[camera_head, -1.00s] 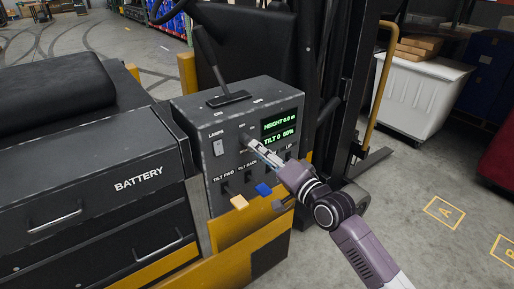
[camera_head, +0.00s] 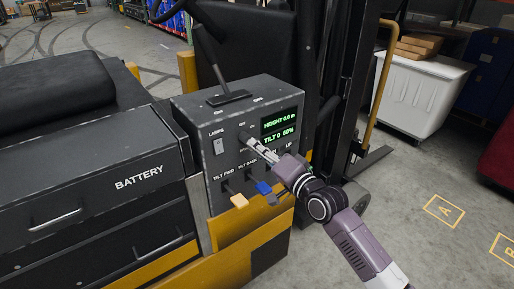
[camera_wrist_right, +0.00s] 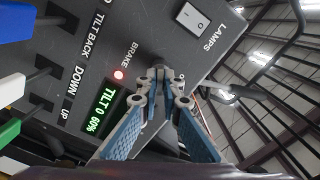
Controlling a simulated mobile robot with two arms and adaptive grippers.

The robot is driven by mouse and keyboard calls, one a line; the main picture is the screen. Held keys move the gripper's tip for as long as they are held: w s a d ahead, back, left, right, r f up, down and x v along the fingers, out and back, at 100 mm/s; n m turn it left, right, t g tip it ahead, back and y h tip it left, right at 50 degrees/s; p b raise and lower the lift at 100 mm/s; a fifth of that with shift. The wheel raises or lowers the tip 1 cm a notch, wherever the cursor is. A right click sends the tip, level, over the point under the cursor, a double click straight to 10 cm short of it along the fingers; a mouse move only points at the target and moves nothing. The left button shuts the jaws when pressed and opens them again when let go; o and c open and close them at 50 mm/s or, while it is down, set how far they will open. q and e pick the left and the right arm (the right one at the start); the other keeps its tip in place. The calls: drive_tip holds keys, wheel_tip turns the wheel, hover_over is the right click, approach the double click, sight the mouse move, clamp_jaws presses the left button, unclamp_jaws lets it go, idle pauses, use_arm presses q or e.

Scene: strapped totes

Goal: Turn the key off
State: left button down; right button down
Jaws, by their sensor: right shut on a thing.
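The grey forklift control box (camera_head: 205,170) stands in the middle of the head view. My right gripper (camera_head: 252,142) reaches its front panel from the lower right, just left of the green-lit display (camera_head: 279,130). In the right wrist view the gripper's fingertips (camera_wrist_right: 160,82) are close together at the panel, between the BRAKE label and the lamps switch (camera_wrist_right: 193,18). They are shut on the key, which is mostly hidden between them, so I cannot read its angle. My left gripper is not in view.
A red light (camera_wrist_right: 119,75) glows beside the BRAKE label. A black lever (camera_head: 209,58) rises from the box top. A white bin (camera_head: 420,98) stands behind, right.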

drive_tip(key=shift+n, duration=0.4)
drive_tip(key=n, duration=1.1)
drive_tip(key=shift+f, duration=0.1)
idle(0.4)
drive_tip(key=c, duration=2.1)
unclamp_jaws()
drive_tip(key=shift+s+d, duration=0.1)
drive_tip(key=v, duration=1.1)
drive_tip(key=shift+s+d, duration=0.2)
drive_tip(key=shift+s, duration=0.15)
